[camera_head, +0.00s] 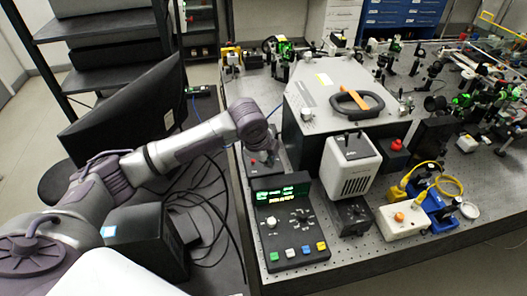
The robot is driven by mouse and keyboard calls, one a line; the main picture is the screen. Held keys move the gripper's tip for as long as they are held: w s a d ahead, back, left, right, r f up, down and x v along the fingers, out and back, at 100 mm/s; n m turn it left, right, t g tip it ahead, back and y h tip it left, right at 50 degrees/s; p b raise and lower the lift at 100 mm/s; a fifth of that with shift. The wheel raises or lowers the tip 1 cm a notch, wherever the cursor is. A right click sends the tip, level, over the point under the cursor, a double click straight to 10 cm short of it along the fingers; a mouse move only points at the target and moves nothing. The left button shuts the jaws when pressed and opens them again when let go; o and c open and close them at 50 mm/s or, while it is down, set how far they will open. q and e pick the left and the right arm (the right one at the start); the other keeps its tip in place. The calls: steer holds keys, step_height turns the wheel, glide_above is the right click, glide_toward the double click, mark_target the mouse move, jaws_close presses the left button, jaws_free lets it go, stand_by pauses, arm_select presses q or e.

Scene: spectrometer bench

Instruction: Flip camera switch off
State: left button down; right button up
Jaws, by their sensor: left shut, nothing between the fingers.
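My left gripper (271,157) is at the end of the grey and purple arm that comes in from the left. It is small and dark here, and shut with nothing in it. It points down over a small dark grey box (250,173) behind the black control console (284,228). I cannot tell whether the fingertips touch the box. The gripper and wrist cover part of the box, and no switch can be made out clearly there. A white vented unit (349,170) stands to the right; I cannot tell which thing is the camera. My right gripper is not in view.
The console has a green display, knobs and coloured buttons. A large grey housing (308,91) with a black-and-orange handle stands behind. A white box with an orange knob (402,221) and yellow cables are at the right. A black monitor (130,110) stands left, with loose cables below.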

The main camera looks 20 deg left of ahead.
mark_target(253, 162)
arm_select(q)
steer(key=x, duration=0.3)
steer(key=shift+w+d+f+p, duration=0.1)
steer(key=shift+f+p, duration=0.2)
steer(key=shift+p, duration=0.05)
steer(key=a+p, duration=0.1)
steer(key=a, duration=0.2)
steer(key=shift+a+r+p, duration=0.15)
steer(key=shift+p, duration=0.25)
steer(key=shift+a+r, duration=0.1)
steer(key=shift+a, duration=0.3)
steer(key=shift+w, duration=0.1)
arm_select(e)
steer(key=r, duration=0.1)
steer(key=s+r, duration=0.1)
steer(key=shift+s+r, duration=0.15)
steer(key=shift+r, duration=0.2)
